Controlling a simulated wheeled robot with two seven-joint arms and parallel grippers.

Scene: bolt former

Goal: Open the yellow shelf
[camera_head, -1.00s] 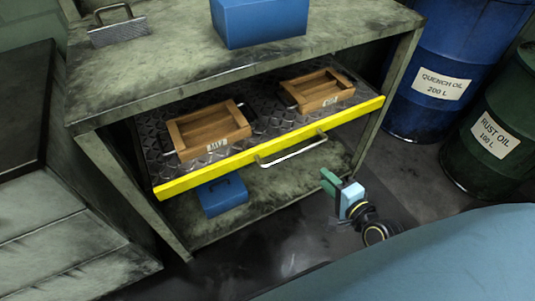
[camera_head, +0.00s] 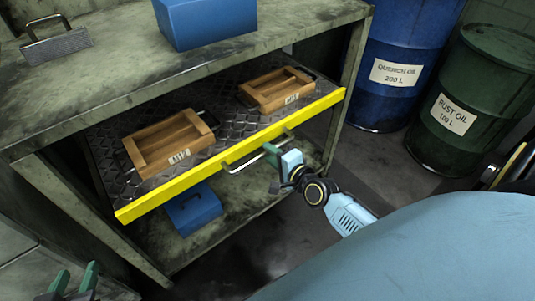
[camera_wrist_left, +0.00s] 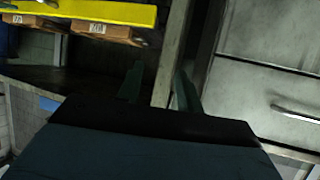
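The yellow shelf (camera_head: 235,155) has a yellow front bar, a dark diamond-plate top and a silver handle (camera_head: 236,164). The bar also shows in the left wrist view (camera_wrist_left: 90,10). My right gripper (camera_head: 272,155) is at the right end of the handle, its green fingers overlapping in view. I cannot tell if it touches or grips. My left gripper (camera_head: 75,280) is low at the left, away from the shelf, with its fingers apart and empty; they show in the left wrist view (camera_wrist_left: 158,88).
Two wooden trays (camera_head: 168,145) (camera_head: 275,90) rest on the shelf. A blue box (camera_head: 192,207) sits below and another blue box (camera_head: 205,22) on top. Blue (camera_head: 405,60) and green (camera_head: 470,95) drums stand at right. A grey cabinet (camera_wrist_left: 265,95) is beside the rack.

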